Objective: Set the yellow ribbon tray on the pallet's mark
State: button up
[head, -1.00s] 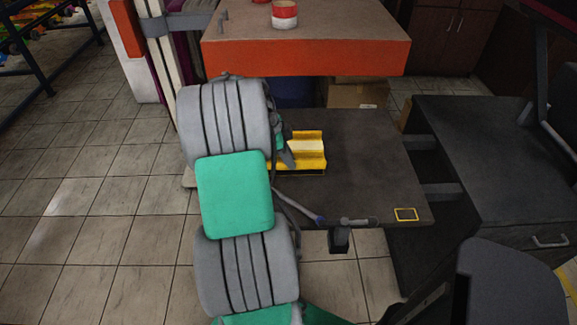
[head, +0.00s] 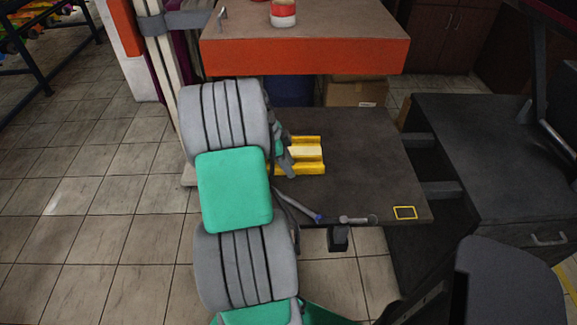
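The yellow ribbon tray (head: 310,168) is on or just over the dark pallet (head: 365,150), near its left side; I cannot tell whether it touches the surface. It has raised yellow ridges and a paler patch in the middle. The mark (head: 405,213) is a small yellow rectangular outline near the pallet's front right corner, with nothing on it. My gripper (head: 286,160) is at the tray's left side, partly hidden behind my grey and green arm. Its fingertips cannot be made out, so its grip on the tray is unclear.
An orange-fronted bench (head: 305,55) with a red and white roll (head: 284,14) stands behind the pallet. A cardboard box (head: 355,93) is under it. A dark desk (head: 490,150) stands at right. A grey handle-like bar (head: 357,219) lies at the pallet's front edge. The pallet's middle is clear.

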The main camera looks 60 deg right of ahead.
jog(key=v, duration=1.2)
jog(key=w+a+r+n+t+h, duration=0.1)
jog(key=w+a+n+t, duration=0.1)
jog(key=w+a+n, duration=0.5)
jog(key=w+a+r+n+t, duration=0.1)
jog(key=w+a+r+n, duration=0.1)
jog(key=w+a+n, duration=0.35)
jog(key=s+a+f+n+t+y, duration=0.1)
jog(key=s+a+n+t, duration=0.1)
jog(key=a+n, duration=0.7)
jog(key=s+a+f+n+t+y, duration=0.1)
jog(key=a+n, duration=0.8)
jog(key=a, duration=1.1)
jog(key=shift+s+a+f+t+y+p, duration=0.3)
jog(key=shift+s+a+f+t+y, duration=0.1)
jog(key=shift+f+t+y, duration=0.15)
